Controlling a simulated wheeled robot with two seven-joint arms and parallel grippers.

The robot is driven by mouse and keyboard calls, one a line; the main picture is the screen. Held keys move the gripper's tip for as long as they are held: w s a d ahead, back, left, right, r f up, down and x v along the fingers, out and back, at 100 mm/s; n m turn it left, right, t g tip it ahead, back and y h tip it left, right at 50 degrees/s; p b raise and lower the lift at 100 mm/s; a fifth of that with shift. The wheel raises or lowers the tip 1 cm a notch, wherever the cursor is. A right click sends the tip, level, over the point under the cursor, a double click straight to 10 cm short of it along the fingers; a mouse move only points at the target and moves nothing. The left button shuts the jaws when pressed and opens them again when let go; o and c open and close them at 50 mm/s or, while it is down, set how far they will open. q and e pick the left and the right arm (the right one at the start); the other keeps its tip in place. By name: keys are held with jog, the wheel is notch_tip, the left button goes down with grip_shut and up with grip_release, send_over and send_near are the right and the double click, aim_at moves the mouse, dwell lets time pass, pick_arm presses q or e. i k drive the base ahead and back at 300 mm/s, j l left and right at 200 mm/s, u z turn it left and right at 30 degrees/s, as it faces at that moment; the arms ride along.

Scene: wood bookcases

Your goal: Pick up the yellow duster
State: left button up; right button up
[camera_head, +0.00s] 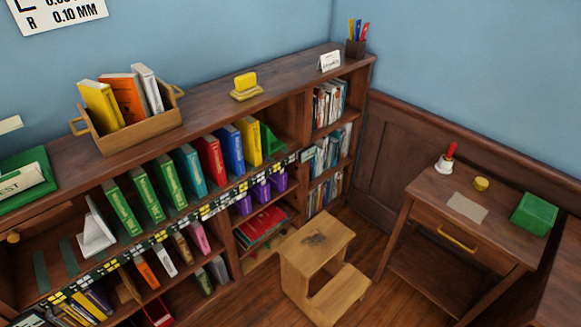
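A yellow block-shaped thing (245,81), the one that best fits the yellow duster, sits on top of the wooden bookcase (210,98), near the wall. It rests on a flat, duller yellow piece (247,93). Nothing covers it from this view. Neither of my grippers shows in the head view.
Left of the duster stands a wooden crate (140,133) of books; to its right are a small white card (329,62) and a pen holder (356,48). A wooden step stool (345,290) stands before the bookcase. A small desk (425,208) is at the right.

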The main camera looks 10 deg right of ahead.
aim_at(246, 87)
jog(key=i+l, duration=0.75)
jog(key=i+u, duration=0.05)
jog(key=i, duration=0.05)
